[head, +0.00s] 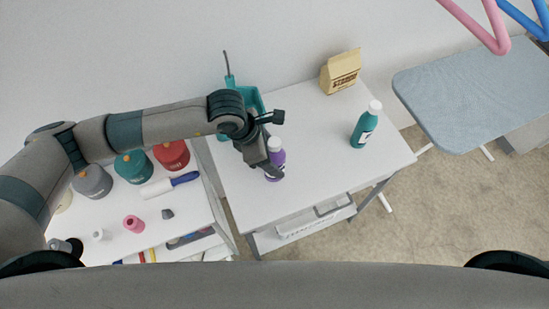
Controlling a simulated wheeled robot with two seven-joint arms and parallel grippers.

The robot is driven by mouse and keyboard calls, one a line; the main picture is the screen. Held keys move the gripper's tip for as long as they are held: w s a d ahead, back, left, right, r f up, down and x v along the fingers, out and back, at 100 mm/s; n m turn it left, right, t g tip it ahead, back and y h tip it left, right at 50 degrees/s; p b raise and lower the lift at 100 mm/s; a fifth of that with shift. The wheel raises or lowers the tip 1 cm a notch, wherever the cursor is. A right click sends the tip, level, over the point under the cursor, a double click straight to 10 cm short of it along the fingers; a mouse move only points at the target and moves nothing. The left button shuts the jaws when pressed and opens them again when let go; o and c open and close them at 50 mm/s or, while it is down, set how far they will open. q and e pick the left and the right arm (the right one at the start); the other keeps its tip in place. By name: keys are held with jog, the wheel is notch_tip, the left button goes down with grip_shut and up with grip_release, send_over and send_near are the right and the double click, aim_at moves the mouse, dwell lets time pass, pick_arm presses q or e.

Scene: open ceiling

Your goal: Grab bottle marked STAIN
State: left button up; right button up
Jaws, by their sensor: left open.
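A purple bottle (278,157) with a white cap stands upright on the white table, left of its middle. My left gripper (269,172) is open right at this bottle and covers part of it. I cannot tell whether the fingers touch it or are on both sides of it. A teal bottle (364,128) with a white cap and a pale label stands upright on the right part of the table. The word STAIN cannot be read on either bottle. My right gripper is not in view.
The white table (325,170) also bears a tan carton (340,71) at the back and a teal container (249,97) behind my arm. A left shelf holds several round containers, a lint roller (169,185) and a pink spool (134,223). An ironing board (475,95) stands right.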

aim_at(275, 150)
pick_arm(q)
jog(key=shift+d+f, duration=0.1)
jog(key=shift+f, duration=0.25)
jog(key=shift+c, duration=0.6)
jog(key=c, duration=1.2)
jog(key=shift+o, duration=0.2)
jog(key=shift+r, duration=0.2)
jog(key=shift+w+r+b, duration=0.1)
jog(key=shift+r+b, duration=0.5)
jog(key=shift+b, duration=0.1)
notch_tip(275, 150, up, 2)
jog(key=shift+d+r+b, duration=0.15)
jog(key=shift+r+b, duration=0.1)
jog(key=shift+b, duration=0.55)
jog(key=s+d+r+b, duration=0.4)
jog(key=s+d+r, duration=0.3)
jog(key=s, duration=0.2)
